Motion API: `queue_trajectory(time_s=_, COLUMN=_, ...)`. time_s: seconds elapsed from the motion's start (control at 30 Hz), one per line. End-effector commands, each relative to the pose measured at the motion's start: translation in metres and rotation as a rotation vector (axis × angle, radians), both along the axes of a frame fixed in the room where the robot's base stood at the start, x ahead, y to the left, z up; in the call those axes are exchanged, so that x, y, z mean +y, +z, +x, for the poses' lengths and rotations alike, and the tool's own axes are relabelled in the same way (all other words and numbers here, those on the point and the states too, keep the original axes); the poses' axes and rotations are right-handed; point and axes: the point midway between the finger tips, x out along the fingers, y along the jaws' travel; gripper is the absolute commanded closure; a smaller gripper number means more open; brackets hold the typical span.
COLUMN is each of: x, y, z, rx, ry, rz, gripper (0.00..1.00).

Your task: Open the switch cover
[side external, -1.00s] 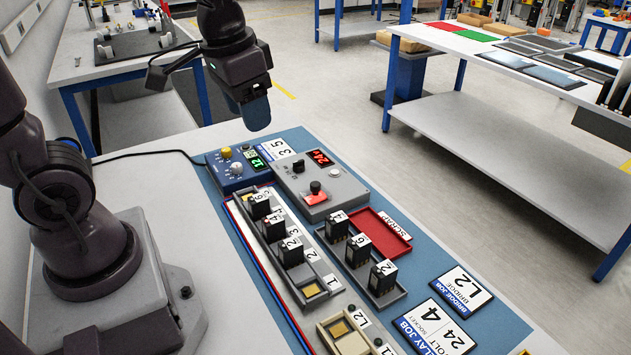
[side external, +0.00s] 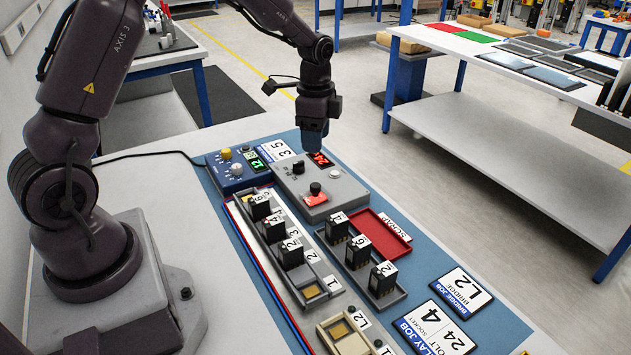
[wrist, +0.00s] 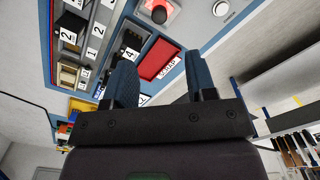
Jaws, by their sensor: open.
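A grey control box (side external: 320,188) sits on the blue panel, with a black knob (side external: 315,187) above a red patch (side external: 315,199). I cannot make out a separate cover on it in the side view. In the wrist view, the black knob on red (wrist: 157,10) shows at the top edge inside a pale frame. My gripper (side external: 312,146) points down above the far right part of the box, apart from it and near the red 24 display. In the wrist view, the two blue fingers of my gripper (wrist: 161,68) are spread with nothing between them.
Several black relay blocks (side external: 291,254) stand in grey racks in front. A blue unit (side external: 228,175) with knobs and a green display stands at the left. The air around my gripper is clear.

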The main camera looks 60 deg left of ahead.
Motion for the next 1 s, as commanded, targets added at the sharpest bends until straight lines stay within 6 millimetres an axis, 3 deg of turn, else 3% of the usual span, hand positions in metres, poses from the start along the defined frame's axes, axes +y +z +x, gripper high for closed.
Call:
queue_trajectory(time_s=0.3, x=-0.001, y=-0.067, z=-0.002, rx=0.008, ry=0.003, rz=-0.002, gripper=0.49)
queue_trajectory(time_s=0.5, x=-0.001, y=-0.1, z=-0.001, rx=0.004, ry=0.003, rz=-0.001, gripper=0.49)
queue_trajectory(time_s=0.7, x=-0.001, y=-0.114, z=-0.001, rx=0.001, ry=0.003, rz=0.0, gripper=0.49)
queue_trajectory(time_s=1.0, x=0.0, y=-0.116, z=-0.001, rx=0.001, ry=0.004, rz=-0.001, gripper=0.49)
